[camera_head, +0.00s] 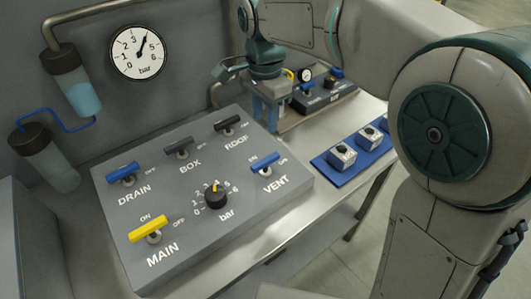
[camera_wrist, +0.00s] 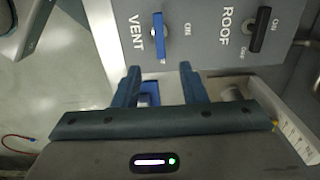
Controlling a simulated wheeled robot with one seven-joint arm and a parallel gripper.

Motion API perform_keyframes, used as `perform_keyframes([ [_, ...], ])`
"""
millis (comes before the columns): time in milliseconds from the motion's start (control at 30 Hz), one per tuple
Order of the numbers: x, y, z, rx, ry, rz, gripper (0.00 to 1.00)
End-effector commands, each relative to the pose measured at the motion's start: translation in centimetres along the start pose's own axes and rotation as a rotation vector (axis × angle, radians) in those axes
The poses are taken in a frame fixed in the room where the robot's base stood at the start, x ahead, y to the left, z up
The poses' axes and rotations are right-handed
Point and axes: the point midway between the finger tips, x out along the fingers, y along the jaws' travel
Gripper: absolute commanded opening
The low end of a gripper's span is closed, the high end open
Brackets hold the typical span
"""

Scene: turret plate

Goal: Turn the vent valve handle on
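The vent valve handle (camera_head: 265,159) is a blue bar at the right of the grey panel (camera_head: 190,225), above the VENT label. It lies crosswise, one end toward its OFF mark, with ON beside its long side. In the wrist view the blue handle (camera_wrist: 158,38) is at the top middle, ahead of the fingertips and apart from them. My gripper (camera_wrist: 159,70) is open, with a gap between its two dark blue fingers and nothing held. In the head view my gripper (camera_head: 268,112) points down by the panel's far right corner.
The panel also bears a black roof handle (camera_wrist: 262,30), a yellow main handle (camera_head: 149,228), a blue drain handle (camera_head: 124,172), a box handle (camera_head: 179,144) and a black knob (camera_head: 215,197). A blue strip (camera_head: 330,173) with grey blocks lies right of it. A gauge (camera_head: 139,53) hangs behind.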

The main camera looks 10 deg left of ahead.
Motion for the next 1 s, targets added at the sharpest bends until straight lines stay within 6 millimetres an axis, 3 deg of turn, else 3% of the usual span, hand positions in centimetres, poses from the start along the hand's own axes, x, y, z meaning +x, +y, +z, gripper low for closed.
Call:
perform_keyframes([
  [600,11.3,0.1,0.0,0.000,0.000,0.003,0.38],
  [800,13.0,0.1,0.0,0.000,0.000,0.001,0.38],
  [1000,13.3,0.1,-0.1,0.000,0.001,-0.001,0.38],
])
